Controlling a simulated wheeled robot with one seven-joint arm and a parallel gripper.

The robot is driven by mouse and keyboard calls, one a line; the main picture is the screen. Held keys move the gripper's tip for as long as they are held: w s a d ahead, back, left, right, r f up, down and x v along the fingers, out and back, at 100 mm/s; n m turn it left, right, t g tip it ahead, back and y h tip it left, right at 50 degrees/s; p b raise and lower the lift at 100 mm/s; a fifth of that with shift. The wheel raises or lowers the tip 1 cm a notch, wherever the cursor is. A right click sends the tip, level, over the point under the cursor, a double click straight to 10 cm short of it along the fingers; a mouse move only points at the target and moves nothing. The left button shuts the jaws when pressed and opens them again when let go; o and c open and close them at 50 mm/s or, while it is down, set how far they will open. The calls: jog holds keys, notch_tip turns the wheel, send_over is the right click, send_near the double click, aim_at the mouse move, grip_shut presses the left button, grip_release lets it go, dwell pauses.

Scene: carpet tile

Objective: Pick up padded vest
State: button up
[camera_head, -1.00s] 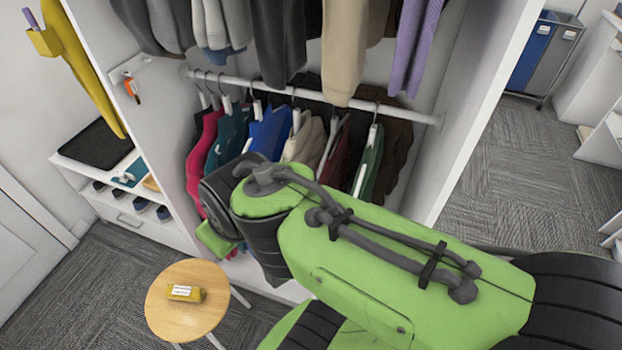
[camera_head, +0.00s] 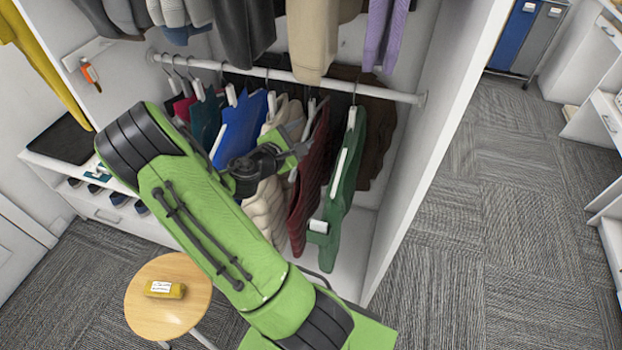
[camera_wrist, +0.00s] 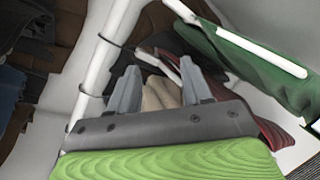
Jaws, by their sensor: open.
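The padded vest (camera_head: 264,217) is beige and quilted, and hangs on a hanger on the lower rail between a blue garment and a dark red one. My forearm and gripper hide part of it in the head view. My gripper (camera_head: 298,128) is in front of the vest's upper part, below the rail. In the wrist view, my gripper (camera_wrist: 160,82) has its two grey fingers apart, with the beige vest (camera_wrist: 160,94) showing beyond and between them. I cannot tell whether a finger touches it.
A dark red garment (camera_head: 311,185) and a green garment (camera_head: 346,185) hang right of the vest; a blue one (camera_head: 240,128) hangs left. The white rail (camera_head: 320,84) runs above. More clothes hang overhead. A round stool (camera_head: 140,310) holds a yellow packet (camera_head: 165,289).

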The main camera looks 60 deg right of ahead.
aim_at(314, 100)
jog(key=d+f+n+t+h, duration=0.1)
jog(key=n, duration=0.3)
jog(key=w+d+f+n+t, duration=0.1)
jog(key=n, duration=0.2)
jog(key=w+d+f+n+t+h, duration=0.1)
jog(key=n+t, duration=0.1)
jog(key=n, duration=0.2)
jog(key=shift+w+d+f+n+h+b, duration=0.25)
jog(key=shift+d+n+h+b, duration=0.05)
jog(key=d, duration=0.5)
jog(key=w+d+p, duration=0.1)
jog(key=d, duration=0.4)
jog(key=w+d+p, duration=0.1)
jog(key=d, duration=0.4)
jog(key=shift+w+d+f, duration=0.1)
jog(key=shift+w+d, duration=0.1)
jog(key=shift+a, duration=0.1)
grip_shut()
